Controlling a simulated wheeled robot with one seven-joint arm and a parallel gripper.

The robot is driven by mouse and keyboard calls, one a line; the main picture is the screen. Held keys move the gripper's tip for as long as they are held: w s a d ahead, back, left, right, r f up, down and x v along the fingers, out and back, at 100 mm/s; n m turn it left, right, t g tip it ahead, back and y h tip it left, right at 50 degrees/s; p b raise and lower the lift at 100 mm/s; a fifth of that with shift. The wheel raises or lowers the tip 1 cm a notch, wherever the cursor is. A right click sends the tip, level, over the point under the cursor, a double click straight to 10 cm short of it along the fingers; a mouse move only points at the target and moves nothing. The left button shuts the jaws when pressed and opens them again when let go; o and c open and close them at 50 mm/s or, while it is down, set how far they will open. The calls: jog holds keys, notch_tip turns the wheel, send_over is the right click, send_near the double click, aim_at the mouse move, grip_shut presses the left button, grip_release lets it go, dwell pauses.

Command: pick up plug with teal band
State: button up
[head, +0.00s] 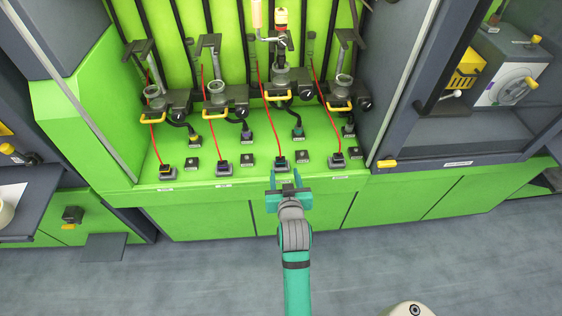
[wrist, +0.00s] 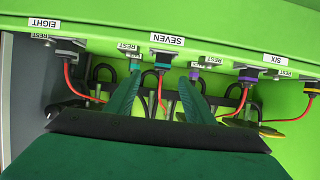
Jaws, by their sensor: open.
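The plug with the teal band (head: 298,132) stands on the green bench top, behind and slightly right of my gripper (head: 288,177) in the head view. A black cable runs from it up to the test unit behind. In the wrist view the teal-banded plug (wrist: 135,66) shows just beyond the tip of the left finger, which partly hides its surroundings. My gripper (wrist: 160,85) is open, with nothing between its fingers. It is near the front edge of the bench, apart from the plug.
A plug with a red cable (head: 281,162) at label SEVEN (wrist: 167,39) lies just beyond my fingertips. A purple-banded plug (head: 246,133) and a yellow-banded plug (head: 195,138) stand further left in the head view. Several injector clamps with yellow handles rise behind.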

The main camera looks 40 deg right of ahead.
aim_at(281, 161)
jog(key=x, duration=0.5)
jog(key=shift+r, duration=0.1)
jog(key=shift+r+x, duration=0.2)
jog(key=shift+x, duration=2.4)
jog(key=shift+w+a, duration=0.15)
jog(key=shift+w, duration=0.05)
jog(key=shift+c, duration=0.2)
jog(key=c, duration=1.2)
jog(key=shift+o, duration=0.2)
